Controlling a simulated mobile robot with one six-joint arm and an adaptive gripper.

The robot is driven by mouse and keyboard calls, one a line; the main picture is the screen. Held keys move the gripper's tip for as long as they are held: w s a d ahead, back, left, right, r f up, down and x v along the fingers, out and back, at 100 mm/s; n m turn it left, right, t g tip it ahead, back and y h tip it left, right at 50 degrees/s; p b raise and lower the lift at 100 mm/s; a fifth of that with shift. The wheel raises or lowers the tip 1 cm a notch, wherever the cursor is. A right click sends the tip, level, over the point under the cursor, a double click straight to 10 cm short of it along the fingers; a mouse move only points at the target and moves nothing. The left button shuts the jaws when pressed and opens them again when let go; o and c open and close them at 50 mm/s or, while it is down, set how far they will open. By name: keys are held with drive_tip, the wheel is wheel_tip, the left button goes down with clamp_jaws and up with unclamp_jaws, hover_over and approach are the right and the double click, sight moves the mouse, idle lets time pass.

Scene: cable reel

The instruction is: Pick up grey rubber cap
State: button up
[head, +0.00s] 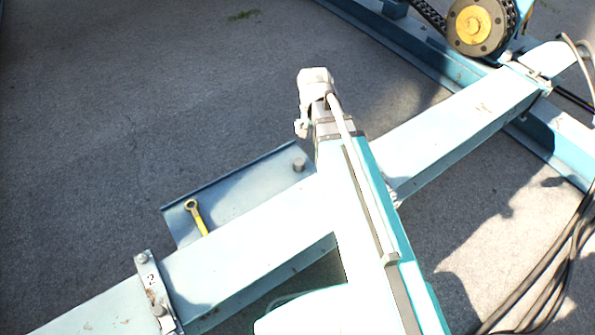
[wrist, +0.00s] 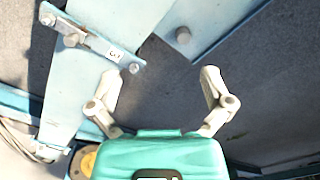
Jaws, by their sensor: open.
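The grey rubber cap (head: 299,164) is a small short cylinder standing near the right end of a blue-grey metal tray (head: 238,172). In the wrist view the cap (wrist: 182,35) shows as a small grey round thing, beyond the fingertips and a little right of the middle between them. My gripper (wrist: 162,75) is open and empty, its two pale fingers spread wide and apart from the cap. In the head view my arm reaches over the beam, and my gripper's fingers are mostly hidden behind the wrist.
A yellow ring-ended tool (head: 197,217) lies on the same tray, left of the cap. A long pale blue beam (head: 250,235) crosses beside the tray, with a bolted clamp (head: 155,292) on it. A chain wheel (head: 474,24) stands top right. Black cables (head: 560,262) hang at right.

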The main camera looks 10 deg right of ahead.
sight(298, 162)
drive_tip(key=w+f+m+b, duration=0.6)
drive_tip(key=w+f+b, duration=0.3)
drive_tip(key=f+b, duration=0.3)
drive_tip(key=w+f+m+b, duration=0.6)
drive_tip(key=w+f+b, duration=0.3)
drive_tip(key=f+b, duration=0.3)
drive_tip(key=shift+f+m, duration=0.4)
drive_tip(key=shift+f, duration=0.45)
drive_tip(key=shift+a, duration=0.1)
wheel_tip(298, 162, down, 9)
drive_tip(key=b, duration=0.9)
drive_tip(key=shift+r, duration=0.2)
drive_tip(key=shift+f, duration=0.1)
drive_tip(key=shift+w+f+b, duration=0.1)
drive_tip(key=shift+f+b, duration=2.4)
drive_tip(key=shift+b, duration=0.1)
drive_tip(key=c, duration=1)
